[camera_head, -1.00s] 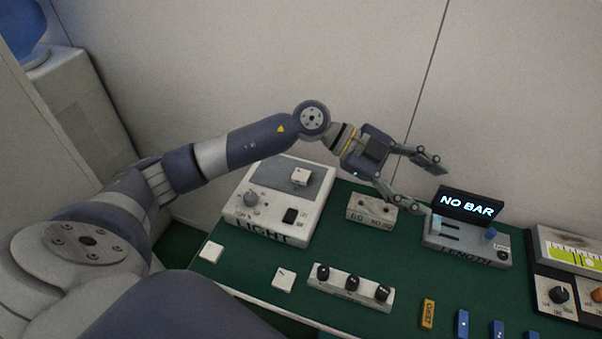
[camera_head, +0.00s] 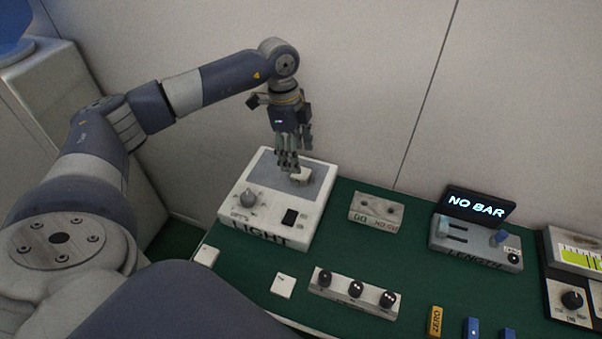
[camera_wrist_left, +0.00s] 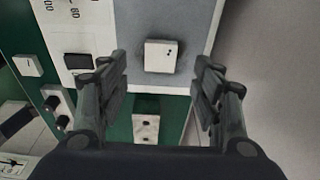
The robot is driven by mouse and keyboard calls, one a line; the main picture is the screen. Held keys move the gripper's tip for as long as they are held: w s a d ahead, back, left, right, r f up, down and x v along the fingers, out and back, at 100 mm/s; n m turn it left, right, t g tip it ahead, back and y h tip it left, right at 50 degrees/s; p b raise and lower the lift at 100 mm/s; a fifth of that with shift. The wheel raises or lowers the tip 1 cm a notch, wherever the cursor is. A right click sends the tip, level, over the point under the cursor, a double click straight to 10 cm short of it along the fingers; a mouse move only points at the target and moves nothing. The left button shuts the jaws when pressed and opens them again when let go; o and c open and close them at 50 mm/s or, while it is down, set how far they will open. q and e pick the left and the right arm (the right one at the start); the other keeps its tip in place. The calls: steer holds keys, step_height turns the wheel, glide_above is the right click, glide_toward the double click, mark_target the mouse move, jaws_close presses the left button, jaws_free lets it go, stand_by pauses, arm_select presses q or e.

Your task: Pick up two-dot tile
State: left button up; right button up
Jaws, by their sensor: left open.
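The two-dot tile (camera_wrist_left: 161,56) is a small white block with two black dots near one corner. It lies on the grey plate of the light box (camera_head: 243,220). In the head view the tile (camera_head: 301,175) shows beside the fingertips and is partly hidden by them. My left gripper (camera_head: 289,163) points down over the plate. In the left wrist view my left gripper (camera_wrist_left: 163,82) is open, its fingers apart on the two sides, with the tile between and ahead of them. I cannot tell the exact height. My right gripper is not in view.
Two other white tiles (camera_head: 283,286) (camera_head: 206,255) lie on the green bench (camera_head: 240,283). A go/no-go block (camera_head: 376,212), a three-knob strip (camera_head: 353,292) and the length gauge (camera_head: 475,245) reading NO BAR stand to the right. The wall is close behind.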

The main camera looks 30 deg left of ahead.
mark_target(301, 175)
arm_select(q)
steer(key=shift+w+d+f+p, duration=0.1)
steer(key=shift+f+p, duration=0.1)
steer(key=shift+f, duration=0.7)
steer(key=shift+d+f+p, duration=0.15)
steer(key=shift+f, duration=0.8)
steer(key=shift+w+d+f+p, duration=0.1)
steer(key=shift+f+p, duration=0.1)
steer(key=shift+f, duration=0.7)
steer(key=c, duration=1.2)
